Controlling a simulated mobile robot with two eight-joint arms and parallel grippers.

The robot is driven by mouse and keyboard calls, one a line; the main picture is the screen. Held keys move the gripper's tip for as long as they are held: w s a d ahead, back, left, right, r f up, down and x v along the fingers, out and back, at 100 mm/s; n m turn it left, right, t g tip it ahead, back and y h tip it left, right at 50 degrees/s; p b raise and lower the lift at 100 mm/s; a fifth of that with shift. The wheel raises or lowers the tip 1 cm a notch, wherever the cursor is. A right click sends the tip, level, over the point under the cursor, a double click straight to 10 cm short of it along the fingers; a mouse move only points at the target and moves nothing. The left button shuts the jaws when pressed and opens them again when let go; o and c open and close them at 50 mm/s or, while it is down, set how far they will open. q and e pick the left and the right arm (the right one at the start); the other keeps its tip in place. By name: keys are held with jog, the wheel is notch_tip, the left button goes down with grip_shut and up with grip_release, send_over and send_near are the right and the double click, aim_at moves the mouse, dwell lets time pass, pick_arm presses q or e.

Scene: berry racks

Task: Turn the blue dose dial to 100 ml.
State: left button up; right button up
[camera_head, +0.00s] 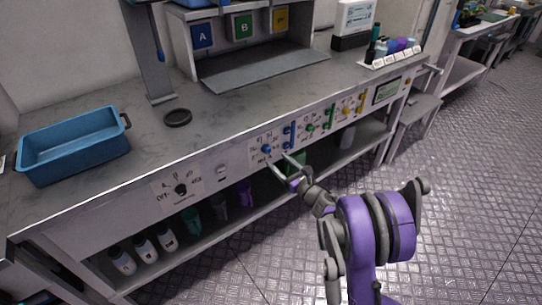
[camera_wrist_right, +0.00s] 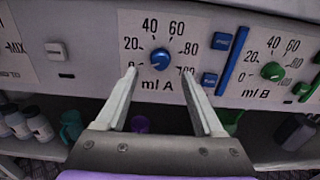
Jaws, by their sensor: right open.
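The blue dose dial (camera_wrist_right: 160,58) sits on the white panel marked "ml A", inside a printed scale from 0 to 100. It also shows on the bench front in the head view (camera_head: 267,149). I cannot clearly tell which number its pointer faces. My right gripper (camera_wrist_right: 158,76) is open and empty. Its two fingers point at the panel, with the tips just below the dial and to either side of it. Near the tips, parts of the 0 and 100 marks are covered. The right gripper shows in the head view too (camera_head: 277,160). My left gripper is out of view.
A green dial (camera_wrist_right: 272,71) marked "ml B" is further right. A small switch (camera_wrist_right: 57,52) is left. Bottles (camera_wrist_right: 38,123) stand on the shelf below. A blue bin (camera_head: 72,143) stands on the bench.

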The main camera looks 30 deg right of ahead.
aim_at(269, 152)
jog(key=w, duration=0.5)
jog(key=shift+a, duration=0.15)
grip_shut()
